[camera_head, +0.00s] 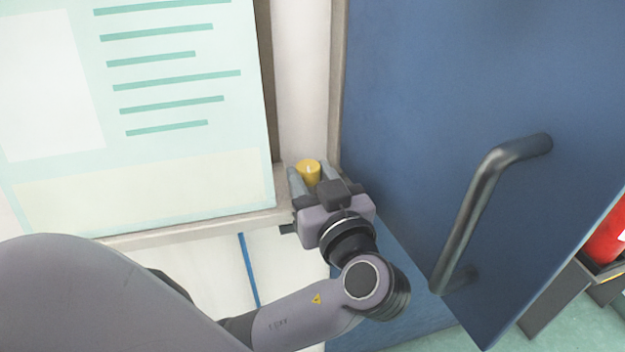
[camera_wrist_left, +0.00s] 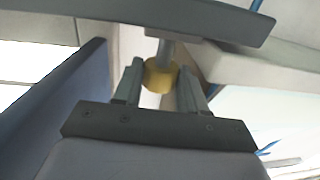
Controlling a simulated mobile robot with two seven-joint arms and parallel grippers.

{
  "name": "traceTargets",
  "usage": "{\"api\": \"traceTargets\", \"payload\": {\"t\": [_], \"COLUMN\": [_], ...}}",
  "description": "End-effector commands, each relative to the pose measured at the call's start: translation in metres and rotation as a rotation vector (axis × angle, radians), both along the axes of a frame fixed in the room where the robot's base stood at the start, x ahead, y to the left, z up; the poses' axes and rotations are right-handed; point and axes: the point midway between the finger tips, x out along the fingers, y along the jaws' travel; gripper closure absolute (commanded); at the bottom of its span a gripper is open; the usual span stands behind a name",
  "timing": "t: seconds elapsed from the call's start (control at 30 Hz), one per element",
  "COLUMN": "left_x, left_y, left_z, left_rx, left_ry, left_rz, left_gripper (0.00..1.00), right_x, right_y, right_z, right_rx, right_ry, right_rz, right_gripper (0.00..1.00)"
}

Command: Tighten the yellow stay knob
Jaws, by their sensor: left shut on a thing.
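The yellow stay knob (camera_head: 309,172) sits on the frame between the pale poster board and the blue door in the head view. In the left wrist view the knob (camera_wrist_left: 160,76) is a short yellow cylinder on a grey stem. My left gripper (camera_head: 310,178) is at the knob, with one finger on each side of it. It is shut on the knob; the wrist view shows the left gripper fingers (camera_wrist_left: 161,80) flanking it. My right gripper is not in view.
The blue door (camera_head: 420,90) with its dark bar handle (camera_head: 487,205) stands right of my wrist. The pale poster board (camera_head: 170,165) is on the left. A red cylinder (camera_head: 606,238) is partly visible at the far right. A grey bar (camera_wrist_left: 170,18) crosses above the knob in the wrist view.

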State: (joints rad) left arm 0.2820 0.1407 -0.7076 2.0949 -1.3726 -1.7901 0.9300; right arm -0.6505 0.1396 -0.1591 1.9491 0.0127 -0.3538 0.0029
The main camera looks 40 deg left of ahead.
Motion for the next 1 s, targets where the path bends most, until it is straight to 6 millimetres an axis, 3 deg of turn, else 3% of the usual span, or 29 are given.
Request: {"api": "traceTargets", "payload": {"t": [0.1,0.4,0.83,0.87,0.9,0.93,1.0], "left_x": [-0.002,-0.004,-0.005,-0.005,-0.005,-0.005,-0.005], "left_y": [0.002,0.004,0.004,0.004,0.004,0.004,0.004], "left_z": [-0.005,-0.003,0.000,0.000,0.000,0.000,0.000], "left_rx": [-0.003,-0.001,0.001,0.001,0.001,0.001,0.001], "left_ry": [0.002,0.001,0.000,0.000,0.000,0.000,0.000], "left_rz": [-0.089,-0.297,-0.337,-0.337,-0.337,-0.337,-0.337], "left_gripper": [0.89,0.89,0.89,0.53,0.39,0.33,0.33], "right_x": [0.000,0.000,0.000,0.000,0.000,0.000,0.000], "right_y": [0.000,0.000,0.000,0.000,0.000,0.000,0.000], "right_z": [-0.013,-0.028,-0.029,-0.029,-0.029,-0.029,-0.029], "right_rx": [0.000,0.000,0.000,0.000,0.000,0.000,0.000], "right_ry": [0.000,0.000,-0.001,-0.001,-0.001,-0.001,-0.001], "right_rz": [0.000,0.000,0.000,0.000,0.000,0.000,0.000], "right_gripper": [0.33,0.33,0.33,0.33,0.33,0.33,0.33]}}
